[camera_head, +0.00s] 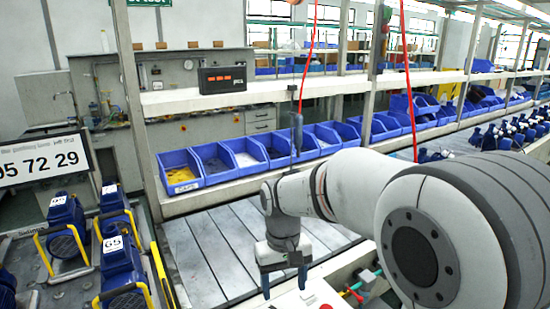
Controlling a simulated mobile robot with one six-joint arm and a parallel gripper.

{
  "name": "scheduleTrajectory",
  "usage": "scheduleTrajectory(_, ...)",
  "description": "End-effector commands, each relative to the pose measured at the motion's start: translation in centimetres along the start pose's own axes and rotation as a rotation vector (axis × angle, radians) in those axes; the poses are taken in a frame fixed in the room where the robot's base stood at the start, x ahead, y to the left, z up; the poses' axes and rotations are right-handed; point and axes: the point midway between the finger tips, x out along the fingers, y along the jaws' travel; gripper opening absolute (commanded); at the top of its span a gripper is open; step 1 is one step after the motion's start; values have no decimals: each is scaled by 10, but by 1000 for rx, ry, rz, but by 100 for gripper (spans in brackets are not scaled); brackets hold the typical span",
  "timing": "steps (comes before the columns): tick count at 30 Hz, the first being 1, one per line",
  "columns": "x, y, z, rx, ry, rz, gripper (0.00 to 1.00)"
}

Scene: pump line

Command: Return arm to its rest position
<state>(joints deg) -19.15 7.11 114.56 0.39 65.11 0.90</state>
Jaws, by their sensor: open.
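My arm (350,190) reaches in from the lower right, with its large joint close to the camera. My gripper (285,280) hangs at the wrist, pointing down, above the front edge of the workbench. Its two fingers are apart and I see nothing held between them. What lies directly beneath the fingers is partly hidden.
Blue bins (182,170) line the back of the slatted bench (205,255). Blue pumps with yellow handles (68,225) stand on a rack at left. A shelf (230,95) and posts rise behind. A white panel with a red button (318,298) lies near the gripper. A red hose (310,50) hangs above.

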Motion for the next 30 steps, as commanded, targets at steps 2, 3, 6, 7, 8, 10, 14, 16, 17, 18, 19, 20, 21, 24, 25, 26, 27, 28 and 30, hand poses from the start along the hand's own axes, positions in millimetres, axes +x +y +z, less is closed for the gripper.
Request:
scheduleTrajectory(2,-10,22,27,52,56,-5,64)
scheduleTrajectory(3,-12,30,40,76,82,-5,64)
scheduleTrajectory(6,-16,50,72,135,145,-5,64)
scheduleTrajectory(7,-16,55,82,153,166,-4,64)
scheduleTrajectory(8,-16,59,91,170,184,-2,64)
scheduleTrajectory(10,-14,68,112,208,225,2,64)
scheduleTrajectory(14,-8,79,144,266,288,12,64)
scheduleTrajectory(16,-4,82,155,287,312,17,64)
scheduleTrajectory(17,-3,83,159,295,319,19,64)
scheduleTrajectory(18,-2,84,162,302,328,21,64)
scheduleTrajectory(19,-1,84,164,306,333,22,64)
scheduleTrajectory(20,0,85,166,309,336,23,64)
scheduleTrajectory(21,0,85,168,312,339,24,64)
scheduleTrajectory(24,1,85,169,314,341,24,64)
scheduleTrajectory(25,1,85,168,314,341,24,64)
scheduleTrajectory(26,1,85,168,314,341,24,64)
scheduleTrajectory(27,1,85,168,313,340,24,64)
scheduleTrajectory(28,1,85,168,313,340,24,64)
scheduleTrajectory(30,1,85,168,313,340,24,64)
